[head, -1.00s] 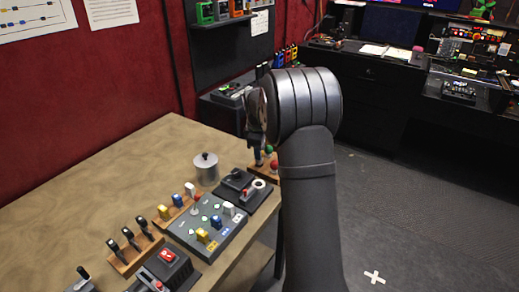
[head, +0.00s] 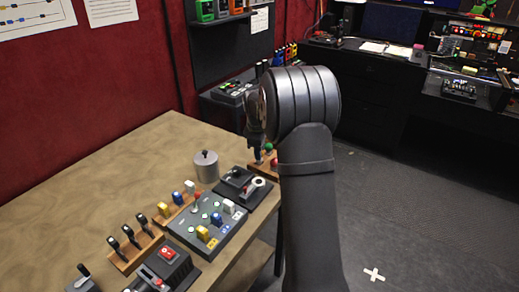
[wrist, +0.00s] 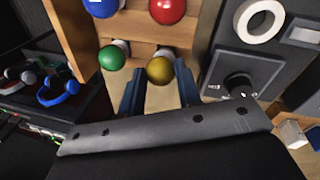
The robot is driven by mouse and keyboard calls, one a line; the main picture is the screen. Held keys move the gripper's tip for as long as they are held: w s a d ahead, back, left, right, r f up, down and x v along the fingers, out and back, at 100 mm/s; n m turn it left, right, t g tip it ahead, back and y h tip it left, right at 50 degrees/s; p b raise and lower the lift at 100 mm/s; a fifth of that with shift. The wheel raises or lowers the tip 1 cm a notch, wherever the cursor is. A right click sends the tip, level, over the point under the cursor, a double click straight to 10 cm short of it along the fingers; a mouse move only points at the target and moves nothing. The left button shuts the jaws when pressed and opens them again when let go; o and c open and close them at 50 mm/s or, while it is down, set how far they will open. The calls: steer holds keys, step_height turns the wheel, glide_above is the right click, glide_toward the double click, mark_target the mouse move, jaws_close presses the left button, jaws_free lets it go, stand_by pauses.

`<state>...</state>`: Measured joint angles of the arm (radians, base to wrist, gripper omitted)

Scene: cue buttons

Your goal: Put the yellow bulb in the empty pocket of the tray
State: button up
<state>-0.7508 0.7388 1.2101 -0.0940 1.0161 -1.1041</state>
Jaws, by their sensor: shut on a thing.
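The yellow bulb (wrist: 160,70) is between the two fingertips of my gripper (wrist: 158,88) in the wrist view, and the gripper is shut on it. The wooden tray (wrist: 140,29) holds a green bulb (wrist: 111,56), a blue bulb (wrist: 101,7) and a red bulb (wrist: 167,9). The yellow bulb is at the tray's near edge, right of the green one. I cannot tell whether its base is seated in a pocket. In the head view my gripper (head: 257,152) points down at the tray, with the green (head: 268,147) and red (head: 274,162) bulbs visible; the yellow bulb is hidden.
A dark box with a white ring (wrist: 259,20) and a black knob (wrist: 238,84) stands close right of the tray. Headphones (wrist: 57,88) lie to the left. In the head view, a button panel (head: 208,226) and a metal pot (head: 206,167) share the table.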

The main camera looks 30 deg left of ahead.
steer(key=shift+f, duration=0.55)
stand_by(0.5)
steer(key=o, duration=1.2)
steer(key=shift+r, duration=0.15)
steer(key=shift+r, duration=3.4)
steer(key=shift+f, duration=3.55)
steer(key=shift+r, duration=0.1)
